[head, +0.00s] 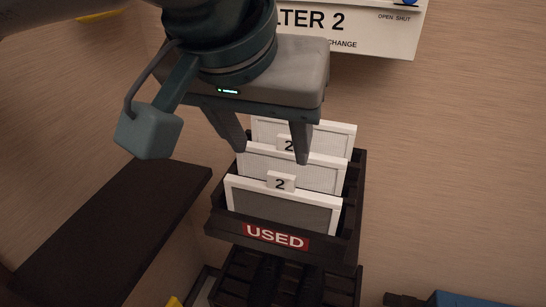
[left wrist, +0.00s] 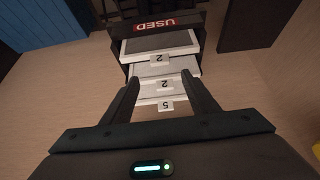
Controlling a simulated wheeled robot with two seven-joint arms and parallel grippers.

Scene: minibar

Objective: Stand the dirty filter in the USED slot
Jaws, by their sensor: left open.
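The dark USED rack (head: 222,222) holds several framed filters standing one behind another. The front filter (head: 283,211) has a grey mesh in a white frame and a tab marked 2. Behind it stands a paler filter (head: 320,176), also tabbed 2. A third white filter (head: 332,134) is at the back. My left gripper (head: 270,155) is open and points down over the rack, its fingers apart around the rear filters' tabs. In the left wrist view, the fingertips (left wrist: 161,80) flank a tab. Contact with a filter cannot be told. My right gripper is not in view.
A white FILTER 2 unit (head: 385,38) is on the wall above right. A dark shelf (head: 110,230) lies left of the rack. A blue object (head: 475,298) is at the lower right. The wall right of the rack is clear.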

